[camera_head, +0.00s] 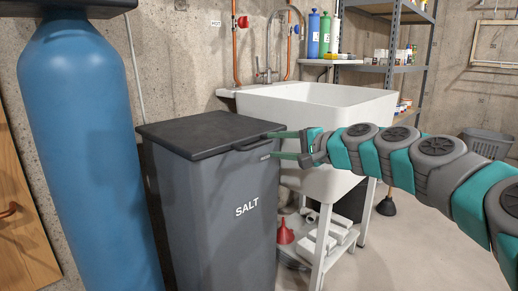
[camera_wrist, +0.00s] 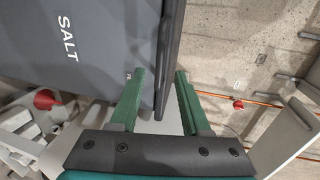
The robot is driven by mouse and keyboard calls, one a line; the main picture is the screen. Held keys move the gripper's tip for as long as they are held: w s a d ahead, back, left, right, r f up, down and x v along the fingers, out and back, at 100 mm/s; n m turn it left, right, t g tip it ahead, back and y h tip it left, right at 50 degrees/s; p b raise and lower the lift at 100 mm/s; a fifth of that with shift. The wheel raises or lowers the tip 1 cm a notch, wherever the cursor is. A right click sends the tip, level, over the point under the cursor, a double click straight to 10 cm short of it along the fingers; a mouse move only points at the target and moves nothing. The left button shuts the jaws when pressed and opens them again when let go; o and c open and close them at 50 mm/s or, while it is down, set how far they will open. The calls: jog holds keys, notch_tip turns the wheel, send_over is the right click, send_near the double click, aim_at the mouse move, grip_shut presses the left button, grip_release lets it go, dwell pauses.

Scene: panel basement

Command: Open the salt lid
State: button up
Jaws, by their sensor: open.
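The salt bin (camera_head: 222,210) is a tall dark grey box marked SALT. My gripper (camera_head: 272,145) is open at the lid's right front corner, one finger level with the lid edge and one lower. In the wrist view, the bin's front (camera_wrist: 85,35) fills the upper left. The dark lid edge (camera_wrist: 170,45) runs down between the open fingers (camera_wrist: 160,73). I cannot tell whether either finger touches it.
A blue tank (camera_head: 80,150) stands close on the bin's left. A white sink (camera_head: 315,108) stands behind and to the right, above a low shelf with a red funnel (camera_head: 284,232). Metal shelving (camera_head: 400,65) stands at the back. The floor at right front is clear.

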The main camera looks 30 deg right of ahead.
aim_at(261, 144)
jog(key=x, duration=0.6)
jog(key=shift+w+a, duration=0.2)
jog(key=shift+w, duration=0.05)
grip_shut()
dwell(1.2)
